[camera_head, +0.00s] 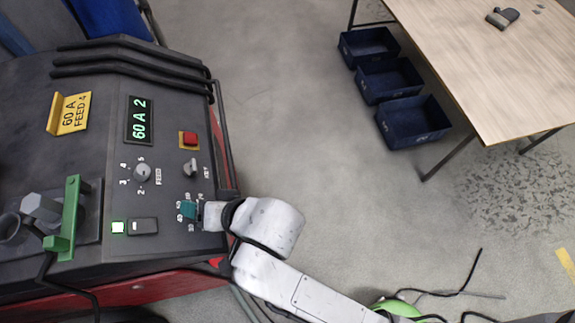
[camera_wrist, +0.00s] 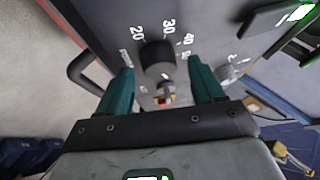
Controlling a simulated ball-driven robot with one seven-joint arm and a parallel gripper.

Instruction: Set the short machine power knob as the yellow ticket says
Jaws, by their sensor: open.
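The machine (camera_head: 60,165) fills the left of the head view, with a green-lit display (camera_head: 139,120) reading "60 A 2". A yellow ticket (camera_head: 69,113) on its top reads "60 A, FEED 4". The power knob (camera_wrist: 157,58) is a dark round knob with 20, 30, 40 and more numbers around it in the wrist view. My gripper (camera_wrist: 161,72) is open, its two teal fingers on either side of this knob with gaps showing. In the head view my gripper (camera_head: 188,209) covers the knob. A grey FEED knob (camera_head: 142,173) is marked 2 to 5.
A red button (camera_head: 189,138) and a key switch (camera_head: 190,168) sit above my gripper. Blue bins (camera_head: 413,122) stand beside a wooden table (camera_head: 490,60). Floor between is clear.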

